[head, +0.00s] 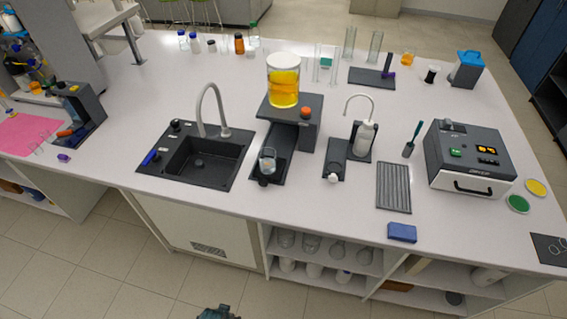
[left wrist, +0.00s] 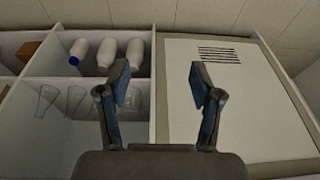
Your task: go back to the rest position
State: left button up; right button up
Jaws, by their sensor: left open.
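My left gripper (left wrist: 160,82) is open in the left wrist view, its two fingers apart with nothing between them. Behind the fingers are the shelves and the white cabinet panel (left wrist: 235,120) under the bench. In the head view only a small dark part of my left gripper (head: 217,312) shows at the bottom edge, low in front of the bench and clear of it. My right gripper is in neither view.
The bench (head: 100,195) carries a sink (head: 198,165), a yellow-filled tank (head: 284,88) on a dark stand, a grey oven-like box (head: 466,160) and a blue block (head: 402,232) near the front edge. Bottles (left wrist: 107,52) and glassware stand on the shelves below. The floor in front is clear.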

pick_arm(q)
jog(key=s+a+f+g+b, duration=0.1)
jog(key=s+f, duration=0.3)
jog(key=f, duration=0.6)
jog(key=s+f+b, duration=0.1)
jog(key=s+f, duration=0.3)
jog(key=f, duration=0.7)
jog(key=s+a+f, duration=0.2)
jog(key=s+f, duration=0.7)
jog(key=s, duration=0.3)
jog(key=shift+s+a+f+g+b, duration=0.15)
jog(key=shift+s+a+g+b, duration=0.1)
jog(key=shift+s+g+b, duration=0.15)
